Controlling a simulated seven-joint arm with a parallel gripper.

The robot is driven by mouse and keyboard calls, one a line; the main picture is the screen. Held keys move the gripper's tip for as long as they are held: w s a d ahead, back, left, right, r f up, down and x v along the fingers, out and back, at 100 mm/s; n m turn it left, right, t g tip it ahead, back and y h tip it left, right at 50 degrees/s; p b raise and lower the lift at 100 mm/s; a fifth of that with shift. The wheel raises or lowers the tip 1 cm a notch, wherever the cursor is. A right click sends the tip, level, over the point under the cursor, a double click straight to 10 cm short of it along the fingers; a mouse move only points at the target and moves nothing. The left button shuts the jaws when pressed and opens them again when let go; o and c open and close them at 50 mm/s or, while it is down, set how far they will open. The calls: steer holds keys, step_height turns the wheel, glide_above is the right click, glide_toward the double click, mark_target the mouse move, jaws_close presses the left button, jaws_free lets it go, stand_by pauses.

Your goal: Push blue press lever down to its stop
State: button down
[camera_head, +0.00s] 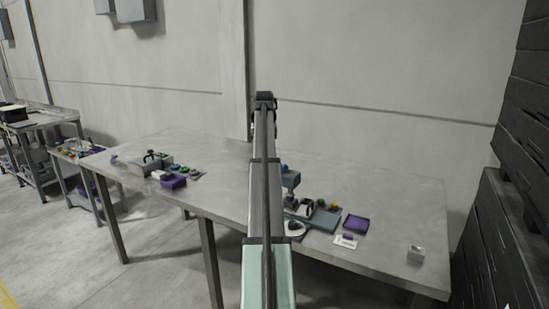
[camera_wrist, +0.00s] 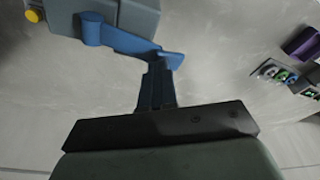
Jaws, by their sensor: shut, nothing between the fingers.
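The blue press lever (camera_wrist: 130,42) is in the wrist view, running from its round pivot on the left to a flat pad on the right. It is mounted on a grey press body (camera_wrist: 135,14) with a yellow knob (camera_wrist: 33,15). My gripper (camera_wrist: 160,66) is shut and empty, its fingertips right at the lever's pad end. I cannot tell whether they touch it. In the head view the grey press (camera_head: 291,180) shows just right of my arm, with a bit of blue at its top; my arm hides the rest and my gripper.
A purple tray (camera_head: 356,223), a blue-grey tray (camera_head: 324,220) and a white card (camera_head: 345,241) lie on the table (camera_head: 390,215) right of the press. A small pale box (camera_head: 415,253) stands farther right. More fixtures with a purple bin (camera_head: 173,181) are at the left.

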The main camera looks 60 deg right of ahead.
steer(key=shift+f, duration=0.25)
steer(key=shift+w+f, duration=0.1)
steer(key=shift+f, duration=0.45)
stand_by(0.4)
steer(key=shift+f, duration=0.15)
stand_by(0.5)
steer(key=w+d+v, duration=0.1)
steer(key=d+v, duration=0.1)
steer(key=v, duration=0.9)
stand_by(1.0)
steer(key=shift+w+a, duration=0.1)
steer(key=shift+w, duration=0.05)
stand_by(0.3)
